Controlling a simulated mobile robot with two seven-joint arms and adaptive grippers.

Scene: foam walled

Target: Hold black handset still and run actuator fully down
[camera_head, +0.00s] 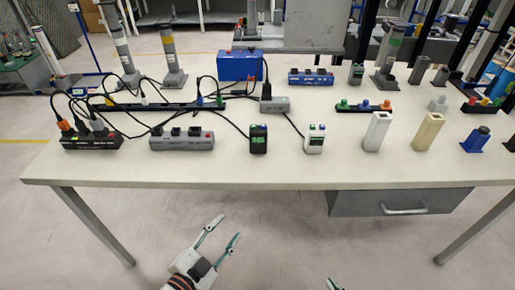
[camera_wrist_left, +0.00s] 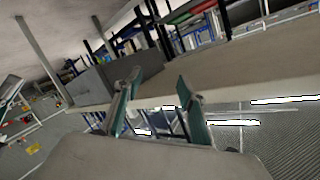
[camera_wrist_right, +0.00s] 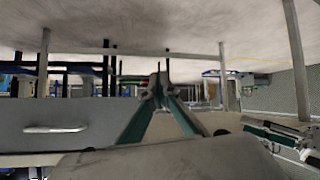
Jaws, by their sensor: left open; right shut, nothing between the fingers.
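The black handset (camera_head: 259,139) with a small green display stands near the front edge of the table, about mid-width. Grey upright columns, which look like actuators, stand at the back: two at the left (camera_head: 119,48) (camera_head: 172,58) and one at the right (camera_head: 388,55). I cannot tell which one the handset drives. My left gripper (camera_head: 226,228) is open and empty, in front of and below the table's front edge; its spread fingers also show in the left wrist view (camera_wrist_left: 158,85). My right gripper (camera_wrist_right: 158,82) is shut and empty; only a fingertip shows at the head view's bottom edge.
A white handset (camera_head: 315,139) stands right of the black one. Power strips (camera_head: 182,142) and cables lie at the left, a blue box (camera_head: 240,66) at the back. White and beige blocks (camera_head: 377,132) (camera_head: 427,132) stand at the right. A grey drawer (camera_head: 400,203) hangs under the table (camera_head: 250,178).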

